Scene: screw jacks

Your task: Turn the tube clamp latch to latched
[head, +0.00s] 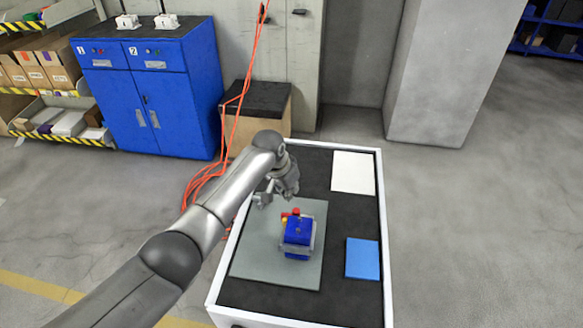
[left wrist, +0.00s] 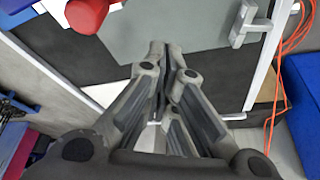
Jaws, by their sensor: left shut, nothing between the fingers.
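The blue screw jack (head: 297,232) stands on the grey plate (head: 260,262) on the cart, with red and yellow parts on its far side. A small light-grey metal fitting (head: 262,200) sits at the plate's far left edge; it also shows in the left wrist view (left wrist: 246,24). It may be the tube clamp latch, but I cannot tell its latch state. My left gripper (head: 281,191) is above the plate's far edge, between the fitting and the red part (left wrist: 88,13). In the left wrist view its fingers (left wrist: 162,50) are together and empty, apart from both. My right gripper is not in view.
A white sheet (head: 353,172) and a blue pad (head: 362,259) lie on the cart's black top at the right. Orange cables (head: 212,172) hang and coil beside the cart. A blue cabinet (head: 160,95) and a black-topped box (head: 258,100) stand behind.

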